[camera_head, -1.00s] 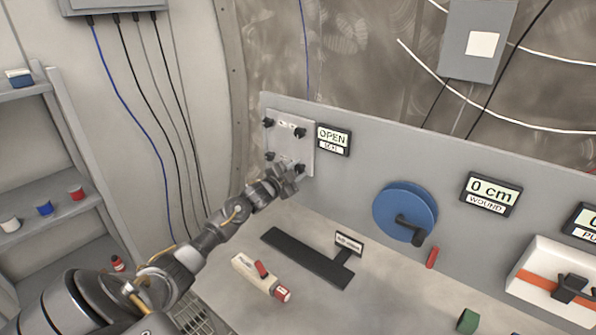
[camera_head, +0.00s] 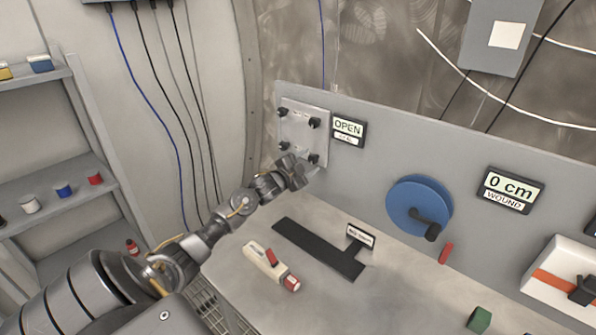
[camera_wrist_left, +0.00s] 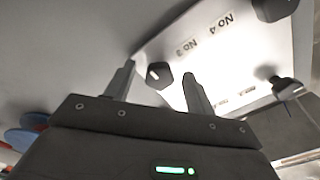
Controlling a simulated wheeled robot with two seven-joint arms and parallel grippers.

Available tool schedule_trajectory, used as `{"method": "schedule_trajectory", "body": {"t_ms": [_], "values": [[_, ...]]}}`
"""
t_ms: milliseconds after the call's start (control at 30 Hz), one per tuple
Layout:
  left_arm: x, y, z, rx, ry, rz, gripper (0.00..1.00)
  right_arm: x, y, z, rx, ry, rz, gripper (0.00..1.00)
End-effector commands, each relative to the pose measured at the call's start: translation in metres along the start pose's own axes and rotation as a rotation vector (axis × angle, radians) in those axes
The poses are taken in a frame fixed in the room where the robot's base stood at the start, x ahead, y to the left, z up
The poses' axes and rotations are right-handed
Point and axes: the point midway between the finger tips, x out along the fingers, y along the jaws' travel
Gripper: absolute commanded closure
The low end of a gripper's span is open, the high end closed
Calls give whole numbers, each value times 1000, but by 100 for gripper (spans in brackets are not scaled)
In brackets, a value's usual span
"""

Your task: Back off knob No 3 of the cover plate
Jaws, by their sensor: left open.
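The pale cover plate (camera_head: 300,134) with dark knobs is on the upright grey panel, and it also shows in the wrist view (camera_wrist_left: 222,62). A "No 3" label is beside one dark knob (camera_wrist_left: 158,75) in the wrist view; a "No 4" label is nearer another knob (camera_wrist_left: 272,9). My left gripper (camera_head: 297,168) is at the plate's lower edge. In the wrist view its fingers (camera_wrist_left: 158,70) are apart, with the knob by No 3 showing in the gap; contact cannot be told. The head view's plate labels are unreadable. My right gripper is out of view.
A display (camera_head: 348,131) reading OPEN is right of the plate. A blue reel (camera_head: 412,203) with a crank is farther right. A black T-shaped piece (camera_head: 318,248) and a cream tool with red parts (camera_head: 270,264) lie on the bench. Shelves (camera_head: 55,195) stand left.

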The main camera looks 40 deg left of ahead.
Motion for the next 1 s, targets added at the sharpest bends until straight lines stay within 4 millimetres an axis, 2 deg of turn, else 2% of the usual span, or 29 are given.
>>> {"method": "schedule_trajectory", "body": {"t_ms": [200,433,600,1000], "values": [[-45,5,3,4,0,4,45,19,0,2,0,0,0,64],[-80,3,2,1,0,2,45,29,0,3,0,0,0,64],[-90,1,1,0,-1,1,45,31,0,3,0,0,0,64],[-91,0,0,-1,0,1,45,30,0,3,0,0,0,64]]}}
